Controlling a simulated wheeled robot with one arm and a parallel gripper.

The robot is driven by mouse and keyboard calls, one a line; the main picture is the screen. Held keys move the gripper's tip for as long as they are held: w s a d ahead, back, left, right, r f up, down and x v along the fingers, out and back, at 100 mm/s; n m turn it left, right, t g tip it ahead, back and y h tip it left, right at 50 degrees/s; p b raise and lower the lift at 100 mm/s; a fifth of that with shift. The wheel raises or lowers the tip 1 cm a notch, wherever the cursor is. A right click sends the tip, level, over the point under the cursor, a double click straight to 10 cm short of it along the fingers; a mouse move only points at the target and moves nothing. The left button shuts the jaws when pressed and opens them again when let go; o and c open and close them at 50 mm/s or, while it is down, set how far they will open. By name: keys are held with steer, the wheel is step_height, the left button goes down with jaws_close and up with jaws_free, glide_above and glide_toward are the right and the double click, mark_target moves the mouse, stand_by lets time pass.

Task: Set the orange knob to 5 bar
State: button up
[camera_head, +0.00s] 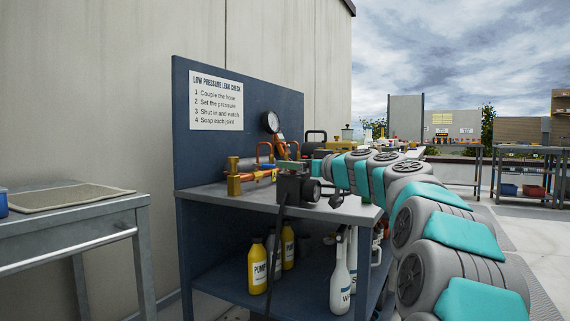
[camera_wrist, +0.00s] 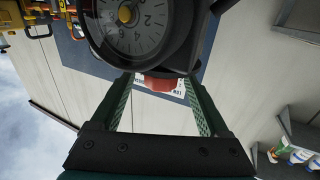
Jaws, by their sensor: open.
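The dial's top is cut off. My gripper (camera_wrist: 161,80) is open, its two green-padded fingers pointing at the black housing below the dial. A red-orange piece (camera_wrist: 160,83) shows between the fingertips, partly hidden by the housing; I cannot tell whether it is the orange knob. In the head view a black unit (camera_head: 290,188) stands at the bench's front edge by my arm's end.
The blue bench (camera_head: 345,208) carries brass and copper pipework (camera_head: 234,182). A round gauge (camera_head: 271,122) is on its back panel beside the instruction sign (camera_head: 216,102). Yellow bottles (camera_head: 257,266) and a white bottle (camera_head: 340,275) stand on the shelf below. A grey table (camera_head: 70,220) is at left.

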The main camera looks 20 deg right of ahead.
steer(key=shift+x, duration=2)
steer(key=shift+f, duration=0.1)
jaws_close()
